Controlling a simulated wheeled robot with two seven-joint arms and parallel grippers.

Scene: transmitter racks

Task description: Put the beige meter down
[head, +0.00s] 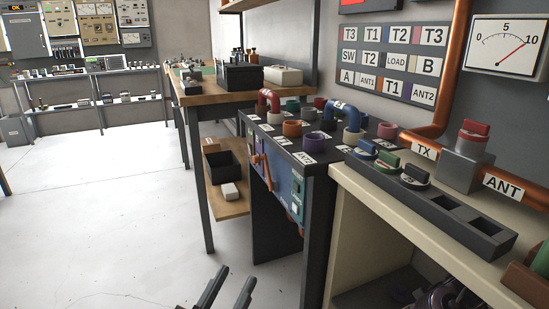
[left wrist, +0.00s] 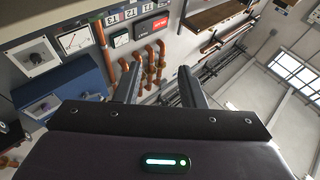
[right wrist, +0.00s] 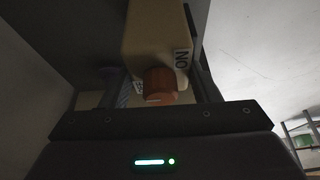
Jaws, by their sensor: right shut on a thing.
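In the right wrist view my right gripper (right wrist: 162,84) is shut on a beige boxy thing, which I take to be the beige meter (right wrist: 157,40). It has an orange-brown knob (right wrist: 158,85) and a white label on its side, partly cut off. Dark surfaces lie close behind it, and I cannot tell whether it touches anything. The right gripper and its load cannot be made out in the head view. My left gripper (head: 229,290) is low over the floor in the head view, fingers apart and empty. It also shows open in the left wrist view (left wrist: 160,85).
A beige bench (head: 350,235) at the right carries a dark slotted rack (head: 440,212) with several coloured plugs and empty slots. A dark cabinet (head: 320,150) with patch plugs stands beside it, then a wooden table (head: 210,97). The pale floor (head: 100,210) at left is clear.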

